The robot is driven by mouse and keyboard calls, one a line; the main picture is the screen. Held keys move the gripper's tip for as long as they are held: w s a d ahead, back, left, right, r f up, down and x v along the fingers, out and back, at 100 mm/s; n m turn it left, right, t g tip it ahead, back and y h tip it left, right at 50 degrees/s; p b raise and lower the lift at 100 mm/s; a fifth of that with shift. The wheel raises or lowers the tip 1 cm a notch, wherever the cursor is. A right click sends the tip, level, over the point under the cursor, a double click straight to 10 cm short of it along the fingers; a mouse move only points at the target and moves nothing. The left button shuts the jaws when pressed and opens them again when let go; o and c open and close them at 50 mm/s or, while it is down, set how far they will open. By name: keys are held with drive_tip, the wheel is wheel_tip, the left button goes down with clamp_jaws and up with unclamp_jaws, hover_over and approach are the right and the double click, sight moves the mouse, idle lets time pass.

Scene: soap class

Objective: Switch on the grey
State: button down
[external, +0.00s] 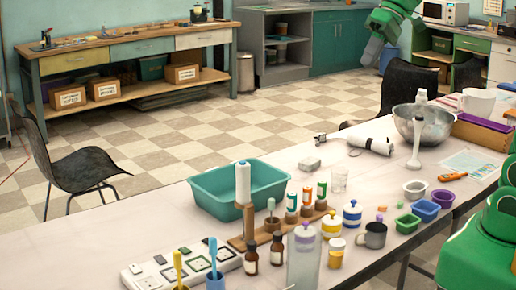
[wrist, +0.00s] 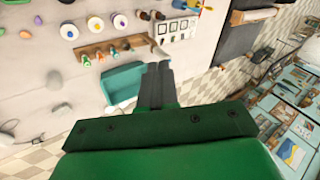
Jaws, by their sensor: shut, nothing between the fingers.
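A white switch panel (external: 148,264) lies on the near left of the long white table, with several small square switches in grey, dark and green-framed tones. A grey switch (external: 135,268) is at its left end. Yellow and blue brush-like tools stand in front and hide part of it. The panel also shows near the top of the wrist view (wrist: 180,27), too small to read the switch positions. My gripper (wrist: 158,68) is shut and empty, well apart from the panel.
A teal basin (external: 240,188) and a wooden rack (external: 275,228) with bottles stand beside the panel. Jars, cups and a metal bowl (external: 425,122) crowd the table's right. A black chair (external: 78,168) stands at the left. The checkered floor behind the table is largely clear.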

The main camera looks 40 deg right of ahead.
drive_tip(key=w+a+f+n+h, duration=0.1)
drive_tip(key=w+a+n+h, duration=0.3)
drive_tip(key=w, duration=1.1)
drive_tip(key=w+a+f+n, duration=0.3)
drive_tip(key=w+a+f, duration=0.6)
drive_tip(key=w+a, duration=0.2)
drive_tip(key=w+a+f+n, duration=0.2)
drive_tip(key=a+f+n, duration=0.2)
drive_tip(key=a+f, duration=0.9)
drive_tip(key=s+a+f+n, duration=0.2)
drive_tip(key=s+a+f, duration=0.1)
drive_tip(key=a, duration=0.4)
drive_tip(key=s+a+f+n, duration=0.2)
drive_tip(key=s+a+f, duration=0.1)
drive_tip(key=a, duration=0.5)
drive_tip(key=shift+a+f+n+g+y, duration=0.3)
drive_tip(key=shift+f+n+y, duration=0.1)
drive_tip(key=shift+f, duration=0.3)
drive_tip(key=shift+f, duration=0.1)
